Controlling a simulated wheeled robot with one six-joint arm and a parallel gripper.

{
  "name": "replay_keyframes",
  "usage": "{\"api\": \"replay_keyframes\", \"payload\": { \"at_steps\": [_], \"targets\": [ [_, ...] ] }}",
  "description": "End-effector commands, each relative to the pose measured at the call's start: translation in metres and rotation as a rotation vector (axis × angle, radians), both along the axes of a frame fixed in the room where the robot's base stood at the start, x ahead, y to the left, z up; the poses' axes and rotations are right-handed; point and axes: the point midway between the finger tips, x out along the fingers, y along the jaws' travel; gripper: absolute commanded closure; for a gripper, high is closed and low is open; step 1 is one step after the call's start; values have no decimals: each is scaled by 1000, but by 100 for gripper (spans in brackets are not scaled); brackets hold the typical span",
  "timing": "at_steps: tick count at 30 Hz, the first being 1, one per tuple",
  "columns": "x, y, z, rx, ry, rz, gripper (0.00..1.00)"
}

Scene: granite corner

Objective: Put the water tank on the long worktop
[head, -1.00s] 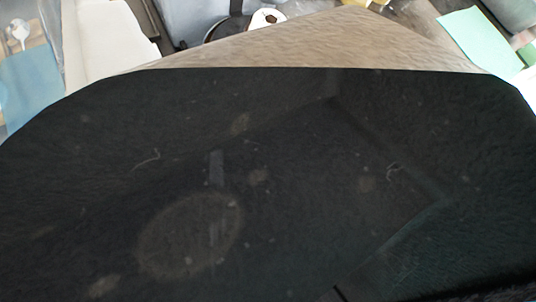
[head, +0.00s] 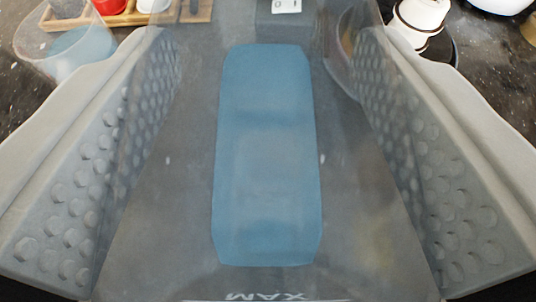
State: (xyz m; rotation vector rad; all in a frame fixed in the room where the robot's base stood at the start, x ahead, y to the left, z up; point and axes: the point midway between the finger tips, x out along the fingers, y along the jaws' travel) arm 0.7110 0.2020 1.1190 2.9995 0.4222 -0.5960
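The water tank (head: 270,283) is clear, grey-tinted and close to the camera in the head view, with upside-down lettering at its near edge. A long rounded blue area (head: 265,160) shows in its middle. My gripper (head: 265,75) has one grey, dimpled finger on each side of the tank. The fingers are apart, and their inner pads lie along the tank's side edges. I cannot tell whether the pads press on it. What is under the tank is hidden.
Dark speckled stone shows at both upper edges. A white cup (head: 420,15) stands on a dark saucer (head: 445,52) at upper right.

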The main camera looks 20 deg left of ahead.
Motion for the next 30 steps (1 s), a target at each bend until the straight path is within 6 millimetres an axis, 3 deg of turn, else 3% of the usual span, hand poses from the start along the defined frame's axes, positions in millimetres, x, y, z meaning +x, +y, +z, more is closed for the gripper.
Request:
{"api": "replay_keyframes", "payload": {
  "at_steps": [12, 25, 26, 28, 30],
  "targets": [
    [0, 0, -36, 0, -1, 0, 100],
    [0, 0, -41, 0, -1, 0, 100],
    [0, 0, -42, 0, 1, 0, 40],
    [0, 0, -42, 0, 1, 0, 26],
    [0, 0, -42, 0, 1, 0, 24]
  ]
}}
